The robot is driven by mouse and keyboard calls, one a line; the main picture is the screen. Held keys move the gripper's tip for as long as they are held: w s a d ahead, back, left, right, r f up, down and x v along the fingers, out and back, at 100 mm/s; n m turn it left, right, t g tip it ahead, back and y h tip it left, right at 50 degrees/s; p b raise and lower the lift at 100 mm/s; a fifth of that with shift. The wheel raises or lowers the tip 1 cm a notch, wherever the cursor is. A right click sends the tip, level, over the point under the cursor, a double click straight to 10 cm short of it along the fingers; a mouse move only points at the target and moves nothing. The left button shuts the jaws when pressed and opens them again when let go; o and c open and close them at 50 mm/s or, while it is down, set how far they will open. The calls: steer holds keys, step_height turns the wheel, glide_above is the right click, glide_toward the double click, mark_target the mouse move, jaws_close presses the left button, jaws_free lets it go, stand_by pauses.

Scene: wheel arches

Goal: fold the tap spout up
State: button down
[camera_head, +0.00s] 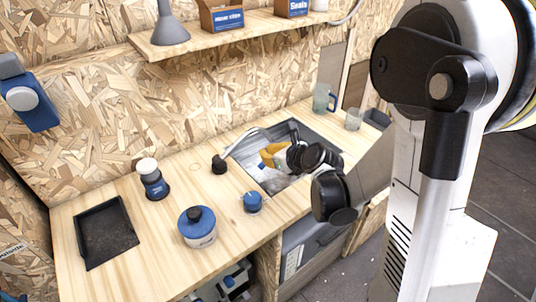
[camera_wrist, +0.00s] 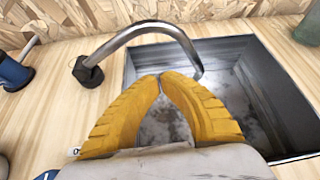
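The tap has a dark base (camera_wrist: 88,72) on the worktop left of the sink in the wrist view. Its curved metal spout (camera_wrist: 150,27) arches right from the base, and its end hangs down over the sink (camera_wrist: 258,90). In the head view the tap base (camera_head: 219,165) and part of the spout (camera_head: 240,142) show behind my gripper. My yellow-fingered gripper (camera_wrist: 160,78) is over the sink, below the spout's arch in the picture. Its fingertips come together with nothing visible between them. I cannot tell whether they touch the spout.
A blue-and-white jar (camera_head: 197,228), a small blue item (camera_head: 252,202), a bottle (camera_head: 152,180) and a black tray (camera_head: 104,232) stand left of the sink. A shelf (camera_head: 230,32) runs along the wall above.

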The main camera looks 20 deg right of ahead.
steer(key=w, duration=0.1)
steer(key=w+a+r+b, duration=0.1)
steer(key=w, duration=0.1)
steer(key=w+a+b, duration=0.1)
steer(key=shift+w+r, duration=0.2)
steer(key=shift+w, duration=0.2)
